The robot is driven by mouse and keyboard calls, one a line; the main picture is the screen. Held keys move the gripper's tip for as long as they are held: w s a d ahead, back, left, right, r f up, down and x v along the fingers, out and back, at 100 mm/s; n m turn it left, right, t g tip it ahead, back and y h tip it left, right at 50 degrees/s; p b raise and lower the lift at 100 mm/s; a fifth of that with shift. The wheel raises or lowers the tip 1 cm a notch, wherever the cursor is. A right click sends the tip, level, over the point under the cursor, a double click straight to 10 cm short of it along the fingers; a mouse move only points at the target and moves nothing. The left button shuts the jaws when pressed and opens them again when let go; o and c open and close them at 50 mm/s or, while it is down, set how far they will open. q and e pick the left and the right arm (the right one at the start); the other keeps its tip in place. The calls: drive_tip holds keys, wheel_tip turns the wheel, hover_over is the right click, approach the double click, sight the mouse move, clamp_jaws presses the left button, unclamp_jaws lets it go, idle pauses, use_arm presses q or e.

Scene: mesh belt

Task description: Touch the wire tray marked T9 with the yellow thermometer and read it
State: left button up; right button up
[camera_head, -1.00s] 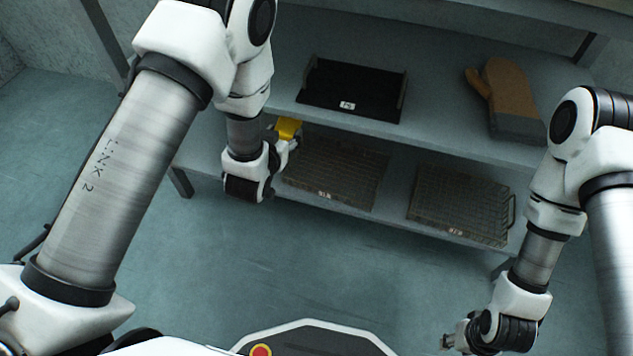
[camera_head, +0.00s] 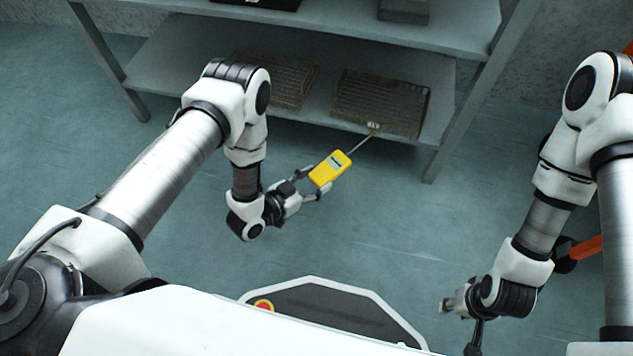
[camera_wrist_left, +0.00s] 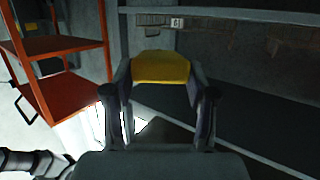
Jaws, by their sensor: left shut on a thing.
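My left gripper (camera_head: 316,184) is shut on the yellow thermometer (camera_head: 329,170), in front of the lower shelf. Its small display faces up, too small to read. Its thin probe points up and right to the front edge of a wire tray (camera_head: 395,105), beside the pale tag; I cannot tell whether it touches. The tag's marking is not legible. A second wire tray (camera_head: 285,80) lies to the left, partly behind my left arm. In the left wrist view the thermometer (camera_wrist_left: 160,67) sits between the fingers. My right gripper (camera_head: 452,303) hangs low at right, apart from everything; its fingers are unclear.
The lower shelf (camera_head: 165,55) carries both wire trays. The upper shelf (camera_head: 330,25) is above them, its legs at either side. An orange rack (camera_wrist_left: 65,75) shows at left in the left wrist view. The floor before the shelves is clear.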

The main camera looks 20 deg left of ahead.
sight(336, 164)
use_arm(q)
drive_tip(key=shift+s, duration=0.1)
drive_tip(key=shift+r+p, duration=0.15)
drive_tip(key=shift+p, duration=0.3)
drive_tip(key=w+f+b, duration=0.3)
drive_tip(key=w+b, duration=0.2)
drive_tip(key=w, duration=0.3)
drive_tip(key=shift+f, duration=0.25)
drive_tip(key=shift+f, duration=0.2)
idle(0.4)
drive_tip(key=shift+f, duration=0.15)
idle(1.5)
wheel_tip(336, 164, up, 6)
drive_tip(key=p, duration=0.5)
